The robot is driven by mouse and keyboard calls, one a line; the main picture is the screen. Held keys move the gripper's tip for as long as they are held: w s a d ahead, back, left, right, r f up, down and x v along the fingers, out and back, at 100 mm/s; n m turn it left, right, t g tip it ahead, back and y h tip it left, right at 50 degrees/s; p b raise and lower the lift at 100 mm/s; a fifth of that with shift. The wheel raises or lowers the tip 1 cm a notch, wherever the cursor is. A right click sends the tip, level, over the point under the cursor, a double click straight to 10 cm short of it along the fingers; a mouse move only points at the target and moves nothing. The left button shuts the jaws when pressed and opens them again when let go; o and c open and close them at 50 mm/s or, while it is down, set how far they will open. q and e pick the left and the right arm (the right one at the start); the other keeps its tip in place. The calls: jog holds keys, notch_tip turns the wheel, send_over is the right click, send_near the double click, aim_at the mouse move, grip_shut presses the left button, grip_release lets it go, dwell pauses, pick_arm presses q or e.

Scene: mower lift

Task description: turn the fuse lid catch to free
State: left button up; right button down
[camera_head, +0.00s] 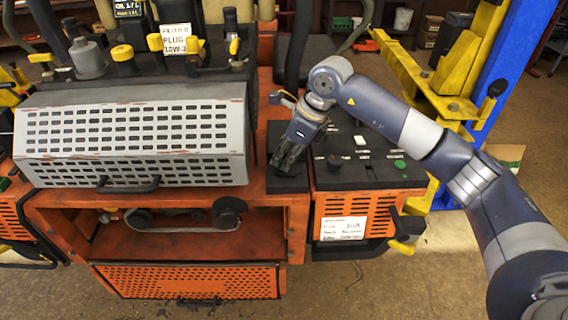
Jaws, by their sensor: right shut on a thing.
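My right gripper (284,163) comes in from the right, pointing down. Its fingers are shut at a small part on a black lid (290,184) on the orange machine; I take this lid to be the fuse lid. The catch is hidden by the fingers, so I cannot tell which way it is turned. The lid looks flat and closed. My left gripper is not in view.
Right of the lid is a dark control panel (370,172) with a green button, a white switch and black knobs. A grey perforated cover (135,135) stands to the left. Yellow-capped fillers stand behind it. A blue post (515,70) with yellow lift parts rises at right.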

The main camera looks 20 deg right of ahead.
jog(key=m+t+h+b, duration=0.1)
jog(key=m+b, duration=0.3)
jog(key=m+h+b, duration=0.1)
jog(key=m+b, duration=0.3)
jog(key=shift+a+t+h, duration=0.2)
jog(key=shift+t+h, duration=0.1)
jog(key=shift+t, duration=0.1)
jog(key=m+h+b, duration=0.1)
jog(key=m+b, duration=0.2)
jog(key=m, duration=0.1)
jog(key=shift+a+r, duration=0.1)
jog(key=shift+r+m+h+b, duration=0.15)
jog(key=shift+m+h+b, duration=0.5)
jog(key=shift+m, duration=0.35)
jog(key=c, duration=1.9)
grip_release()
jog(key=shift+c, duration=0.2)
jog(key=shift+o, duration=0.8)
jog(key=shift+s, duration=0.1)
